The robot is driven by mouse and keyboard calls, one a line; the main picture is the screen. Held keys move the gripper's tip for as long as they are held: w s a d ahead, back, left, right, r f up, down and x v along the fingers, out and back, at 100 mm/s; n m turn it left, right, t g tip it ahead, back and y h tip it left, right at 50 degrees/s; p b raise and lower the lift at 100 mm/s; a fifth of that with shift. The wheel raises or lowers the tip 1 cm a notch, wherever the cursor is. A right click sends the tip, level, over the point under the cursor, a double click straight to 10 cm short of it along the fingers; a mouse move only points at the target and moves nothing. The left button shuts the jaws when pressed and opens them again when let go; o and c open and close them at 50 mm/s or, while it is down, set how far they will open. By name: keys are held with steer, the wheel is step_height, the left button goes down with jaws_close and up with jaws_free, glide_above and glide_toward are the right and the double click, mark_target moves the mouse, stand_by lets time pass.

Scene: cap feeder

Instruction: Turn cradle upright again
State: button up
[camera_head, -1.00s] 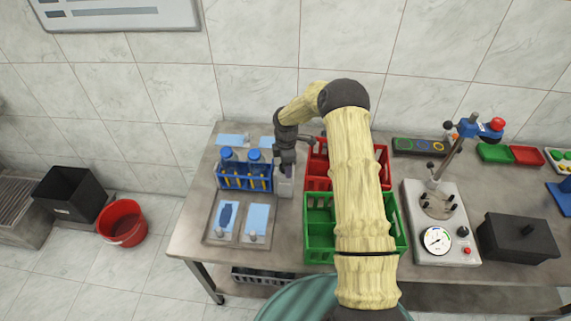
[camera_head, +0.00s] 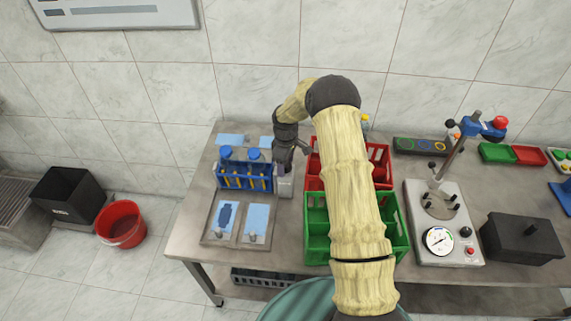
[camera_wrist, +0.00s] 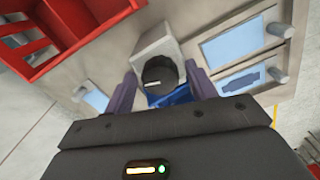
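A pale grey block (camera_head: 286,187) stands on the bench, right of the blue bottle rack. In the wrist view the block (camera_wrist: 153,47) carries a round dark knob (camera_wrist: 160,72) with a white line mark. I cannot tell for certain which part is the cradle. My gripper (camera_head: 282,172) is over the block, pointing down. In the wrist view my gripper (camera_wrist: 162,76) has its two purple fingers spread, one on each side of the knob. They look apart from it, though contact is hard to judge. The knob's lower side and the block's base are partly hidden.
The blue rack (camera_head: 245,184) with blue-capped bottles is close on the left. A red crate (camera_head: 316,176) and a green crate (camera_head: 318,237) are close on the right. A tray (camera_head: 209,238) with light-blue pads lies in front. A gauge stand (camera_head: 440,220) is farther right.

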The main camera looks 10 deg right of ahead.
steer(key=c, duration=0.8)
steer(key=n, duration=0.3)
steer(key=o, duration=0.9)
steer(key=shift+c, duration=0.2)
steer(key=shift+o, duration=0.4)
steer(key=shift+o, duration=0.8)
steer(key=shift+r+p, duration=2.3)
steer(key=shift+r, duration=1.2)
